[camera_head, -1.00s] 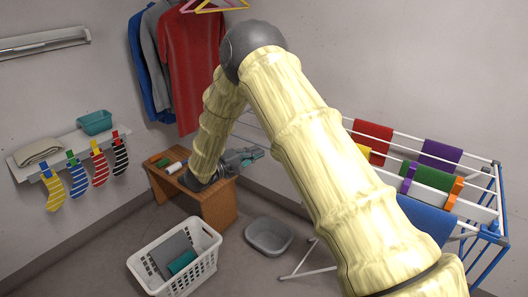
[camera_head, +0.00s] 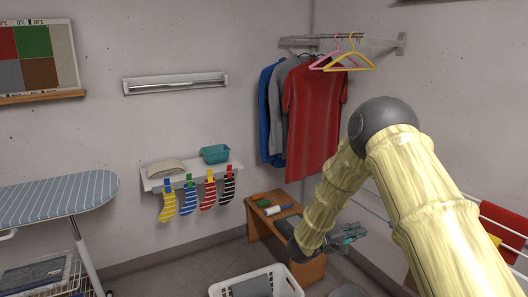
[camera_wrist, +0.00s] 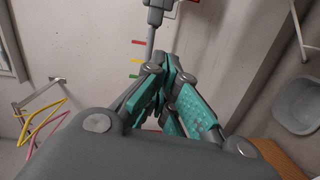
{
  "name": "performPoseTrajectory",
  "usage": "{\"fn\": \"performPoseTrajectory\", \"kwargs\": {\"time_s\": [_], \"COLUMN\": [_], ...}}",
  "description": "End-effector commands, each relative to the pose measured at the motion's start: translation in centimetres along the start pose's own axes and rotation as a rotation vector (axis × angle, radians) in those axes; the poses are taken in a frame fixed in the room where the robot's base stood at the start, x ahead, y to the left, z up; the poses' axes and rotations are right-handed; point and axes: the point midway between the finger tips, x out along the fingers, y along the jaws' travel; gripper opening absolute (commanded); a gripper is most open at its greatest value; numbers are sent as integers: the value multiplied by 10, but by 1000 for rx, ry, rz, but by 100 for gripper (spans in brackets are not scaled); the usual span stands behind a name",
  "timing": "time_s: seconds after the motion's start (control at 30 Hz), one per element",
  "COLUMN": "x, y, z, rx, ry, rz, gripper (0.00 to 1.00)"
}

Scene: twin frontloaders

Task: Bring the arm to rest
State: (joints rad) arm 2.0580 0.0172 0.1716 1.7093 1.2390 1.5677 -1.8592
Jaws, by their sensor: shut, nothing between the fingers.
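My gripper (camera_head: 352,233) is at the end of my bent arm, in front of the wooden bench, in the head view. It is shut and empty. In the wrist view my gripper (camera_wrist: 170,62) shows its teal finger pads drawn together, with nothing between them. The arm's elbow is raised and the forearm hangs down toward the bench. Whether the gripper touches the bench cannot be told.
A wooden bench (camera_head: 308,272) holds a green item and a white roll. A white basket (camera_head: 219,290) stands before it. Shirts (camera_head: 312,120) hang above. A sock shelf (camera_head: 152,184), ironing board (camera_head: 50,198) and drying rack (camera_head: 519,272) stand around. A grey basin (camera_wrist: 300,105) is on the floor.

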Motion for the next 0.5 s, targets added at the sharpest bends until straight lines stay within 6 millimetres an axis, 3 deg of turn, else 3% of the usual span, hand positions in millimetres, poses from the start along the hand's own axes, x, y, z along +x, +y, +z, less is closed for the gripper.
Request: {"fn": "performPoseTrajectory", "kwargs": {"time_s": [0.1,0.27,0.5], "x": [-8,-28,-78], "y": [-53,-120,-214], "z": [19,50,126], "rx": [66,158,262], "ry": [128,258,322], "rz": [-92,-272,-626], "gripper": [0,0,0]}}
